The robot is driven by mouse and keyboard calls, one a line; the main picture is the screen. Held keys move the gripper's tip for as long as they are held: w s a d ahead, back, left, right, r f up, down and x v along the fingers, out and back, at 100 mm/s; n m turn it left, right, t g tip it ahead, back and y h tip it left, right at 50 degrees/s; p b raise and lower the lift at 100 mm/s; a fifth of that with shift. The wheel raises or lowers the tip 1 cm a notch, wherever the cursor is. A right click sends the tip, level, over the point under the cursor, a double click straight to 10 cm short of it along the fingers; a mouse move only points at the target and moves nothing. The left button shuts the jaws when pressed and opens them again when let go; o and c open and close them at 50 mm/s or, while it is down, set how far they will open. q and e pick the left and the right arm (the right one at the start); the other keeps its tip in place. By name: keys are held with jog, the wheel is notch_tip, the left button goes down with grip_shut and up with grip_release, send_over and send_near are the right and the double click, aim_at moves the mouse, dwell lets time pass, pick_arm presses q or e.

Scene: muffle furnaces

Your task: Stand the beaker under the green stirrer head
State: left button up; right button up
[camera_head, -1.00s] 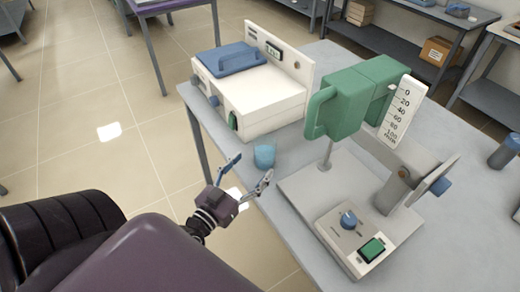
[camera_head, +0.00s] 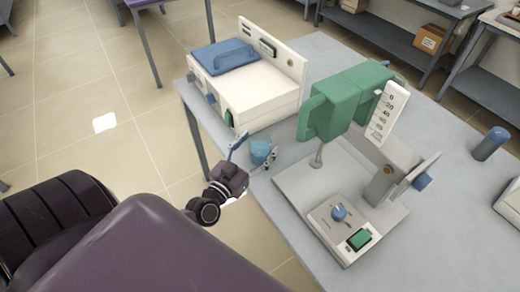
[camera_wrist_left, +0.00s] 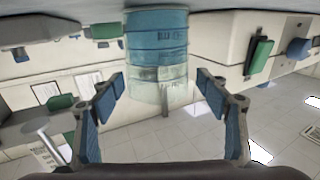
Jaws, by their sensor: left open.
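The beaker (camera_head: 261,150) holds blue liquid and stands upright on the grey table near its front edge. My left gripper (camera_head: 252,158) is open, with one finger on each side of the beaker. In the left wrist view the beaker (camera_wrist_left: 158,50) appears upside down, ahead of and between the open fingers (camera_wrist_left: 167,95), with a gap on each side. The green stirrer head (camera_head: 345,103) is to the right of the beaker, above a pale base plate (camera_head: 297,178) with a thin stirrer shaft (camera_head: 319,153) hanging down. My right gripper is not in view.
A white furnace (camera_head: 262,98) with a blue lid part stands behind the beaker. The stirrer's control box (camera_head: 341,230) with a blue knob is at front right. A blue cylinder (camera_head: 491,143) stands at the far right. Bare table (camera_head: 425,150) lies right of the stirrer.

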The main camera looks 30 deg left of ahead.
pick_arm(q)
jog(key=shift+w, duration=0.6)
jog(key=shift+c, duration=0.3)
jog(key=c, duration=1.3)
jog(key=shift+c, duration=1)
jog(key=shift+r, duration=0.2)
